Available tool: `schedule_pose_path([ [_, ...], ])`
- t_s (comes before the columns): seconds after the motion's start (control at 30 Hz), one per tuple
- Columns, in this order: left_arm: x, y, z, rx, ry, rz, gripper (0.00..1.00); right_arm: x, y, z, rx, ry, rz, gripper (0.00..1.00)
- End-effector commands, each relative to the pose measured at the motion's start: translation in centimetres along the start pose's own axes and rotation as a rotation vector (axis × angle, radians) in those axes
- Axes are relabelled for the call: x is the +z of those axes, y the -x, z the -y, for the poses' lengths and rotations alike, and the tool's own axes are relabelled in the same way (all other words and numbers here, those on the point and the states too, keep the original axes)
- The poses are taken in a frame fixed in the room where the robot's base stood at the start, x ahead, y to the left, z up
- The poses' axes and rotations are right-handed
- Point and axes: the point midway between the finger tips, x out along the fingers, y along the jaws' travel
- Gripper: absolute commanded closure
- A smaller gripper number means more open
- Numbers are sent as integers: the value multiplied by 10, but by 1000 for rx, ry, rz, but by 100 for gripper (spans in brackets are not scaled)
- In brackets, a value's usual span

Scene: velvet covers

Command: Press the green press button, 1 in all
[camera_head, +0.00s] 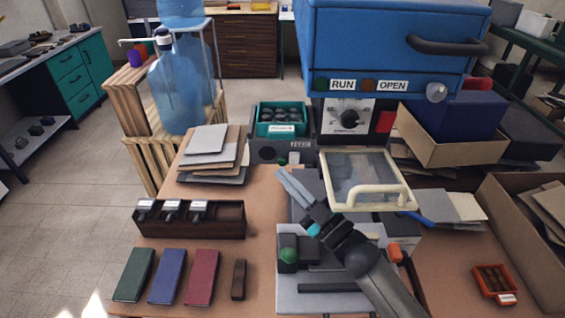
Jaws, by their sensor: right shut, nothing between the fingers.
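A round green button (289,255) sits on a dark block on the grey press base in the lower middle. A smaller green spot (281,162) shows on the grey unit at the back; I cannot tell what it is. My right gripper (284,176) is shut and empty. Its arm comes from the lower right, and its fingers point up and left, with the tips close to the small green spot in the picture. They are well above the round green button in the picture, apart from it. My left gripper is not in view.
A glass lid with a cream handle (375,197) stands right of my gripper. A blue machine (395,45) is behind. A dark rack (190,219), coloured covers (167,276) and a stack of sheets (212,150) lie left. Cardboard boxes (530,225) stand right.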

Motion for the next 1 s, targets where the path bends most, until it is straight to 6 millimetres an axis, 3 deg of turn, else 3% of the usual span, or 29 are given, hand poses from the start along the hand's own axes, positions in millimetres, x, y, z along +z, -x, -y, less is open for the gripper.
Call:
schedule_pose_path([
  [1.0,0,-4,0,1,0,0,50,5,-7,-5,0,0,0,100],
])
